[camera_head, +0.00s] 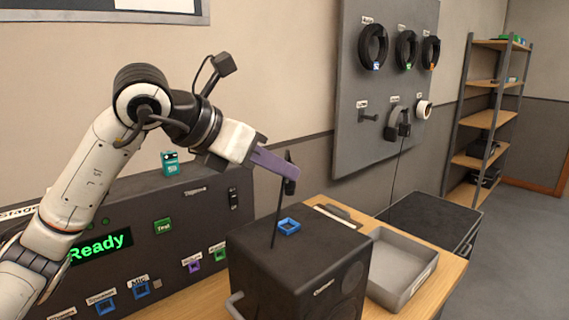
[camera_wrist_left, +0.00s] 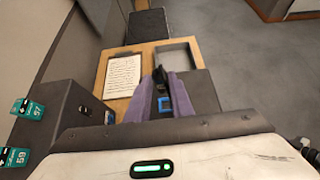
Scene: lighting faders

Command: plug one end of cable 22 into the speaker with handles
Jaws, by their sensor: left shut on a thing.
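My left gripper (camera_head: 288,172) has purple fingers and is shut on a black plug (camera_head: 291,182), above the speaker. A dark cable (camera_head: 278,218) hangs from the plug towards the speaker's top; no number is readable on it. The black speaker (camera_head: 295,268) stands on the wooden table, with a grey handle (camera_head: 235,306) at its left side. A blue square socket (camera_head: 289,226) is on its top, below and apart from the plug. In the left wrist view the plug (camera_wrist_left: 161,76) shows between the fingers, with the blue socket (camera_wrist_left: 166,103) beyond. My right gripper is not in view.
A dark panel with a green "Ready" display (camera_head: 100,245) stands left of the speaker. A grey tray (camera_head: 403,266) is right of it. A wall board (camera_head: 385,85) holds coiled cables. A teal tag (camera_head: 171,163) sits at the panel's top.

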